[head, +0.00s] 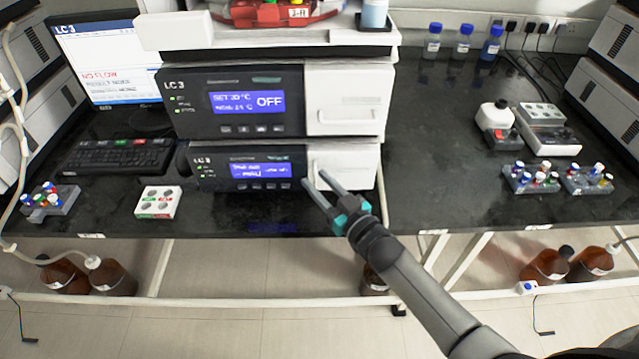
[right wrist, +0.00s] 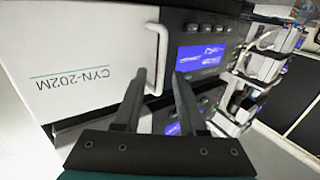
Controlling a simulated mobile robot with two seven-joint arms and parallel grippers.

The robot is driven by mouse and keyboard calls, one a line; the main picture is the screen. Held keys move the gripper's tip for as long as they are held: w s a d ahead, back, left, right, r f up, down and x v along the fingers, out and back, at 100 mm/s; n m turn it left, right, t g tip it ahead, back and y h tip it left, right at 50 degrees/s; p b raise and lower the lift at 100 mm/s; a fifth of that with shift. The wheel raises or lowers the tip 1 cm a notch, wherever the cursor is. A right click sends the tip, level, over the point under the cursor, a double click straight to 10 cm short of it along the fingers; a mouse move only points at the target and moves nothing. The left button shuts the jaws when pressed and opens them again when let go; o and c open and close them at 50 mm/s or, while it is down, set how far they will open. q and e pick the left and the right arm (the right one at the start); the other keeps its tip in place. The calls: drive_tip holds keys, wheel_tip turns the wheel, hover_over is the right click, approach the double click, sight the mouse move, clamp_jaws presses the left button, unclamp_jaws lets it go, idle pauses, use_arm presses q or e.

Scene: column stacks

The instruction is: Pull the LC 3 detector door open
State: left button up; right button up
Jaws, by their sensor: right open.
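The detector is the lower module (head: 250,172) of the LC 3 stack, with a blue display. Its white door (head: 362,163) is at its right end and looks closed. In the right wrist view the door (right wrist: 75,60) appears upside down, lettered CYN-202M, with a white bar handle (right wrist: 161,50) near its edge beside the display. My right gripper (head: 315,178) is open in front of the door's left edge. In the wrist view its fingers (right wrist: 160,75) lie either side of the handle's line; whether the handle is between them in depth I cannot tell. My left gripper is not in view.
The upper module (head: 235,103) with the OFF display sits on the detector. A keyboard (head: 115,157) and vial block (head: 158,202) are to the left. Vial racks (head: 531,178) stand to the right. The black bench (head: 440,170) just right of the stack is clear.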

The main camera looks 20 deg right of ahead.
clamp_jaws()
idle(1.4)
